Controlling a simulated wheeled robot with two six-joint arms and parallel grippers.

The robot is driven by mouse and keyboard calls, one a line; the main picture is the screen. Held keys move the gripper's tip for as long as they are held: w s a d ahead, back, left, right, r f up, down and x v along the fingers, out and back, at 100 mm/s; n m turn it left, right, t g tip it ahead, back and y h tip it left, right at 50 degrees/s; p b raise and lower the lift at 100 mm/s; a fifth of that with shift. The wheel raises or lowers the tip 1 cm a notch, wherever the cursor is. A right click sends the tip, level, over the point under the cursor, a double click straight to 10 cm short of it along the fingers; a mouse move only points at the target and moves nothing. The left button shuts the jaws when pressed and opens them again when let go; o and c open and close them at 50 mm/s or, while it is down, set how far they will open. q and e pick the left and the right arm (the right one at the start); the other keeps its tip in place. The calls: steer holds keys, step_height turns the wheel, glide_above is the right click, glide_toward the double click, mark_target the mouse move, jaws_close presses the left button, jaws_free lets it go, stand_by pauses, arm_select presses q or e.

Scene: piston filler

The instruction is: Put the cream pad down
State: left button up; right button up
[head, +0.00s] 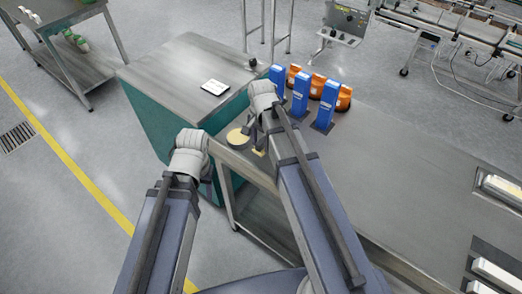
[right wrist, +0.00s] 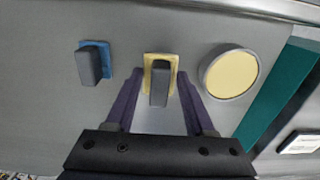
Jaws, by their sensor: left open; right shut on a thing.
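The cream pad (right wrist: 148,58) is a flat pale-yellow rectangle with a dark grey upright grip. In the right wrist view it lies between the fingers of my right gripper (right wrist: 160,83), which is shut on it. In the head view only a bit of the pad (head: 259,152) shows beside my right arm. The pad is low over the grey bench top; I cannot tell whether it touches. My left gripper (head: 189,150) hangs empty left of the bench edge; it is open, its fingers mostly hidden.
A round cream disc in a grey rim (right wrist: 230,74) lies right of the pad, and a blue pad with a grey grip (right wrist: 86,46) left of it. Blue upright units (head: 300,94) and orange parts (head: 344,97) stand farther back. A teal-sided cabinet (head: 150,112) adjoins the bench (head: 400,170).

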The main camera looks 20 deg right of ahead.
mark_target(261, 149)
step_height(261, 149, down, 3)
steer(key=shift+f+b, duration=0.2)
steer(key=shift+b, duration=1.05)
steer(key=shift+r, duration=0.15)
steer(key=o, duration=0.7)
steer(key=shift+f, duration=0.2)
steer(key=o, duration=0.5)
steer(key=shift+r, duration=0.15)
